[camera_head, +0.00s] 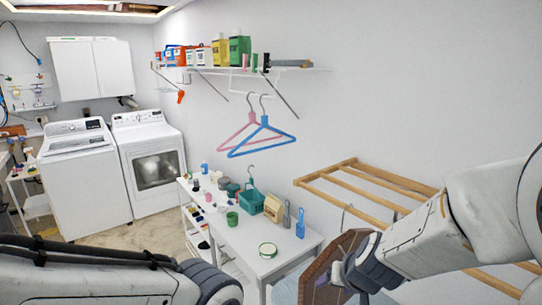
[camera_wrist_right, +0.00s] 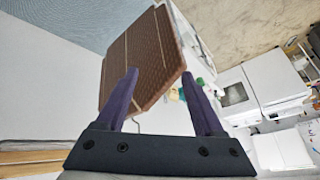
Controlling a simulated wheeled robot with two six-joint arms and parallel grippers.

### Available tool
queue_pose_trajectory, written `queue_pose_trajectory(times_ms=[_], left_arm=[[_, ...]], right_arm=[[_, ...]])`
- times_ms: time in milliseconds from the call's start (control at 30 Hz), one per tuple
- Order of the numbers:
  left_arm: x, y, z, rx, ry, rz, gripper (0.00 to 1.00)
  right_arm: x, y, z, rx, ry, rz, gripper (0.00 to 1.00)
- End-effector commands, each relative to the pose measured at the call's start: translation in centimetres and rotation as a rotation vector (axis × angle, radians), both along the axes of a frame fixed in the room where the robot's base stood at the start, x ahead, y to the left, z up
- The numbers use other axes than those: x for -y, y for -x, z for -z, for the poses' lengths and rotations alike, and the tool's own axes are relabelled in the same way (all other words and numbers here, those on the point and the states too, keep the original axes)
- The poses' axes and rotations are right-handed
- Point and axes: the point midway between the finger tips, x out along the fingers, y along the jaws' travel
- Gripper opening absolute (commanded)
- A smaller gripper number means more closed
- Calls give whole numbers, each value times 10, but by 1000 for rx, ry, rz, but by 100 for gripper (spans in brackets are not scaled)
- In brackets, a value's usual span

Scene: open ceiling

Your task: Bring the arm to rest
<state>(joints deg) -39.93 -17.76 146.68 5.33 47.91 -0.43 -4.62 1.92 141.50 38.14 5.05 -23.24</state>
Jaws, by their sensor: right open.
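My right arm (camera_head: 430,235) comes in from the right in the head view and bends down toward the lower middle. Its gripper is small and partly hidden there. In the right wrist view my right gripper (camera_wrist_right: 163,72) has its two purple fingers spread apart, with nothing visible held between them. A brown woven panel or basket (camera_wrist_right: 145,55) lies beyond the fingertips; whether they touch it I cannot tell. It also shows beside the gripper in the head view (camera_head: 325,268). My left arm (camera_head: 80,280) crosses the lower left, with its gripper out of view.
A white table (camera_head: 268,235) with bottles, a green basket (camera_head: 251,200) and small jars stands ahead. A wooden drying rack (camera_head: 375,175) is close to my right arm. Pink and blue hangers (camera_head: 262,135) hang under a wall shelf (camera_head: 300,70). Floor shows at left.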

Motion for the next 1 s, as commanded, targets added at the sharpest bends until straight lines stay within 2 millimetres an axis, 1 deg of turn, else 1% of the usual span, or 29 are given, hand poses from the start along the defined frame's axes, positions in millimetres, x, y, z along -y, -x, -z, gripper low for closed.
queue_pose_trajectory(times_ms=[33,200,500,533,600,767,867,967,1000], left_arm=[[0,0,0,0,0,0,50],[0,0,0,0,0,0,50],[0,0,0,0,0,0,50],[0,0,6,0,0,0,50],[0,0,16,0,0,-1,50],[0,0,35,0,0,-2,50],[0,0,49,0,0,-3,50],[0,0,65,0,0,-5,50],[0,0,72,0,0,-5,50]], right_arm=[[3,11,6,-39,13,-24,70],[15,44,22,-155,62,-85,70],[44,92,40,-325,164,-135,70],[40,94,44,-331,169,-154,70],[23,99,49,-334,171,-207,70],[-9,116,57,-352,179,-319,70],[-30,131,63,-368,187,-401,70],[-51,152,71,-387,196,-497,70],[-60,161,74,-395,201,-539,70]])
